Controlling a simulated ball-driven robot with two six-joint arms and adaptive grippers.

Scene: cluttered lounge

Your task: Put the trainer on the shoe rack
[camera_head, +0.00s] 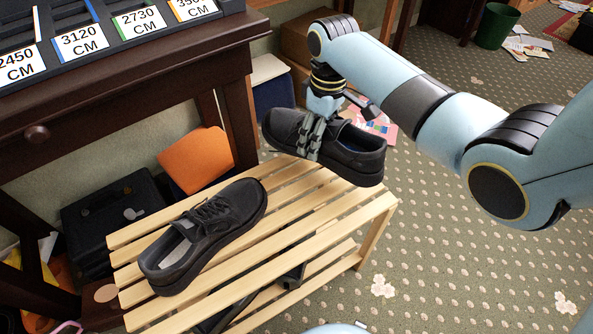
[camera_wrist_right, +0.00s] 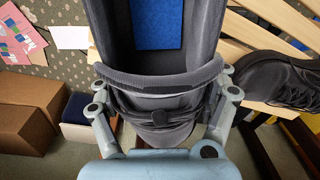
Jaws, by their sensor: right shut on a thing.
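My right gripper (camera_head: 316,135) is shut on a black trainer (camera_head: 355,149) and holds it over the far right end of the wooden slatted shoe rack (camera_head: 323,219). The trainer looks slightly above the slats; whether its sole touches them I cannot tell. In the right wrist view the fingers (camera_wrist_right: 161,105) grip both sides of this trainer (camera_wrist_right: 120,30), and its blue insole shows. A second black shoe (camera_head: 205,235) lies on the rack's top, left of the held one. It also shows at the right of the right wrist view (camera_wrist_right: 277,78). My left gripper is not in view.
A dark wooden desk (camera_head: 120,100) with labelled files stands at the left, close to the rack. An orange item (camera_head: 196,159) and a black case (camera_head: 110,215) are behind the rack. Patterned carpet (camera_head: 450,260) is open to the right. Brown boxes (camera_wrist_right: 25,125) stand beyond.

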